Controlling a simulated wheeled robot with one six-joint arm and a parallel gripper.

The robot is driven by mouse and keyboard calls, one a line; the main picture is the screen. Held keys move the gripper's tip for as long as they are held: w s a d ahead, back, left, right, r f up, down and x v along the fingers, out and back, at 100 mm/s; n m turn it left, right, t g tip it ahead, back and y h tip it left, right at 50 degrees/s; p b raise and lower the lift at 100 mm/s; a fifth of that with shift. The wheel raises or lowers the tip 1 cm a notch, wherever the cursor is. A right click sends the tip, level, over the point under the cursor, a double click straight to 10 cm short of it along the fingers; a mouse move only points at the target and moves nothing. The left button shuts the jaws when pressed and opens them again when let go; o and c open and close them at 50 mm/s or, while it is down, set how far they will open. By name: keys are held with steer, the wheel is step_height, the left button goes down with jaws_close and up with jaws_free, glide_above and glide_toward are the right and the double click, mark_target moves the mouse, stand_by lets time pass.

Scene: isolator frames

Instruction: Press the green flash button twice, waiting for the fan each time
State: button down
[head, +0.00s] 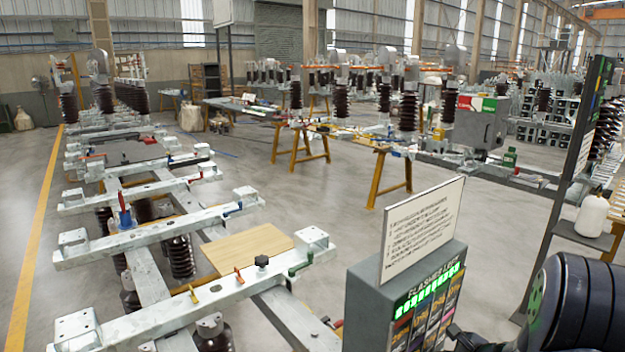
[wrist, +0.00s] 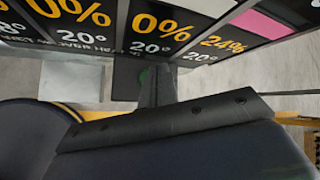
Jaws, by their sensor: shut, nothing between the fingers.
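A grey box (head: 362,300) with a lettered top line and a bright green lit bar (head: 430,291) stands at the lower right of the head view. Its front carries dark panels with coloured fields and orange figures. Contact cannot be told.
A white sign (head: 422,226) with text stands on the box. Long metal frames (head: 180,230) with insulators fill the left. A dark post (head: 572,170) and a shelf with a white bottle (head: 592,215) stand at right. Open floor lies mid-view.

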steer(key=shift+f, duration=0.1)
steer(key=shift+f+b, duration=0.4)
steer(key=shift+b, duration=0.25)
steer(key=shift+f+b, duration=0.55)
steer(key=shift+b, duration=0.1)
stand_by(0.7)
steer(key=shift+r, duration=0.1)
steer(key=shift+r+p, duration=0.8)
steer(key=shift+r, duration=0.15)
steer(key=shift+r, duration=0.1)
step_height(320, 180, up, 6)
steer(key=p, duration=0.4)
stand_by(0.4)
